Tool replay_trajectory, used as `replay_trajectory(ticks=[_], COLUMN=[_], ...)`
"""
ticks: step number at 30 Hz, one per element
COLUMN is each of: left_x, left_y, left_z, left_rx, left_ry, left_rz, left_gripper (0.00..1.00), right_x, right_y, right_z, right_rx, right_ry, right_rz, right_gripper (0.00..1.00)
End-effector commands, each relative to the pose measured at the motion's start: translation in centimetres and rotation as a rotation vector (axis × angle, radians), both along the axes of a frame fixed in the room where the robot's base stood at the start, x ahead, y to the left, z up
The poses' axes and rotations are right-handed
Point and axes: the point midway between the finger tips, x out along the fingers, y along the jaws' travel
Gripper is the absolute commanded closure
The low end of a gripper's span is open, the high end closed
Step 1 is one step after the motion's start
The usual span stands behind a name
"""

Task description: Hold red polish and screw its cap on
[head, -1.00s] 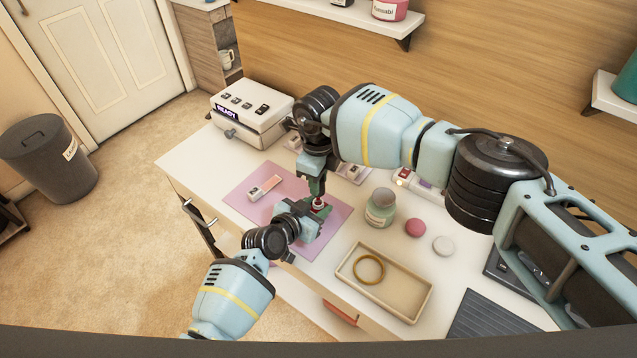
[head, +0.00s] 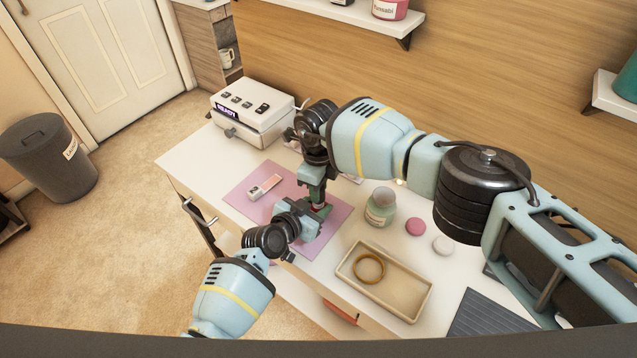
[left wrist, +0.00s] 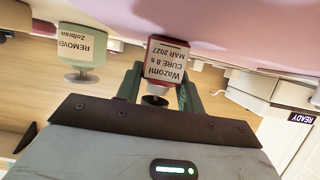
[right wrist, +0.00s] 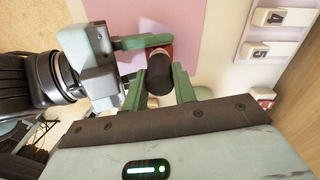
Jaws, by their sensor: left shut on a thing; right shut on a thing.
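The red polish (left wrist: 166,62) is a small bottle with a white label reading "Wazomi CURE 8 s MAR 2027". My left gripper (head: 314,213) is shut on it, above the pink mat (head: 245,197). My right gripper (head: 317,203) is directly above, shut on the dark cylindrical cap (right wrist: 160,78). In the right wrist view the cap is over the red bottle, between my right fingers. The meeting of cap and bottle neck is mostly hidden, so I cannot tell whether the cap is seated. The grippers cover most of the bottle in the head view.
A green remover bottle (head: 380,208) stands right of the grippers, near pink (head: 415,226) and white (head: 443,245) round items. A beige tray (head: 420,308) holding a gold ring (head: 369,267) lies in front. A white machine (head: 252,111) stands behind; a swatch card (head: 264,187) lies on the mat.

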Motion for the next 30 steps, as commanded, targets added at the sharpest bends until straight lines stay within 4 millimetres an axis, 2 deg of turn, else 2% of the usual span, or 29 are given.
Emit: replay_trajectory(ticks=[4,30], left_x=[-0.01,-0.02], left_y=[0.01,0.00], left_z=[-0.03,-0.04], left_rx=[0.001,0.001], left_ry=[0.001,0.001], left_rz=[0.000,0.000], left_gripper=[1.00,1.00], right_x=[-0.03,-0.05], right_y=[0.06,0.04], right_z=[-0.58,-1.18], right_rx=[0.000,0.000], right_ry=[0.000,0.001], right_rz=[0.002,0.001], right_gripper=[1.00,1.00])
